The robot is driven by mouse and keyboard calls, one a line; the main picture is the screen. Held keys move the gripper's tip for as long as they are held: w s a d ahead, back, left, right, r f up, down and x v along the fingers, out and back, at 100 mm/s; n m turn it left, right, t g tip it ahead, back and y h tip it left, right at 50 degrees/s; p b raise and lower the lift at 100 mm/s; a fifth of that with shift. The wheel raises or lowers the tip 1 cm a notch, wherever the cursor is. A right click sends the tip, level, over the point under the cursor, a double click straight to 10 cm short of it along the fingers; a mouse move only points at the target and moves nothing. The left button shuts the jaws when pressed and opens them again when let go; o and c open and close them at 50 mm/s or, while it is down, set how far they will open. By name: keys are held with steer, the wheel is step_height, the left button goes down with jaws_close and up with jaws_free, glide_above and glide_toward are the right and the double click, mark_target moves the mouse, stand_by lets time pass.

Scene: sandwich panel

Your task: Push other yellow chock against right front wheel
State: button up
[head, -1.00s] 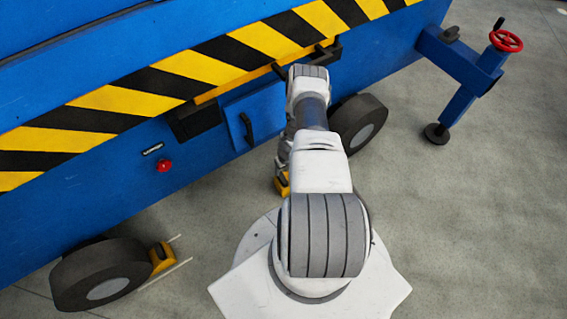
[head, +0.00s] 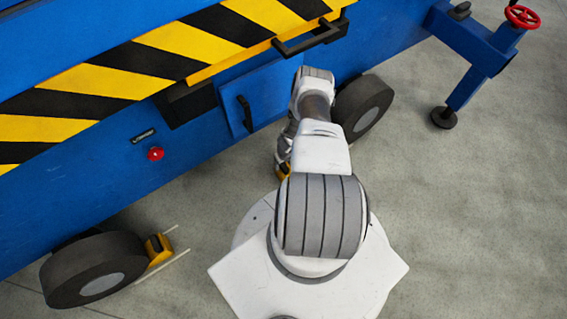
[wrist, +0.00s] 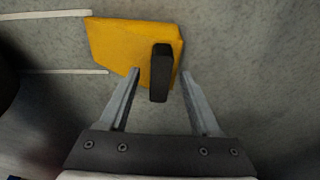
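The yellow chock (wrist: 125,50) lies on the floor with its black handle (wrist: 160,80) towards my gripper (wrist: 160,72). The fingers are open, one on each side of the handle, with a gap on both sides. In the head view a small part of this chock (head: 284,170) shows, with my arm hiding the rest. The right wheel (head: 362,108) stands beyond my arm, partly hidden by it. A dark rounded shape, probably this wheel, is at the left edge of the wrist view, apart from the chock.
Two white floor lines (wrist: 50,72) lie between the chock and the dark shape. Another yellow chock (head: 157,247) sits against the left wheel (head: 95,268). The blue machine body (head: 190,145) rises behind my arm, and a blue outrigger leg (head: 462,85) stands right.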

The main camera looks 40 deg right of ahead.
jaws_close()
stand_by(1.3)
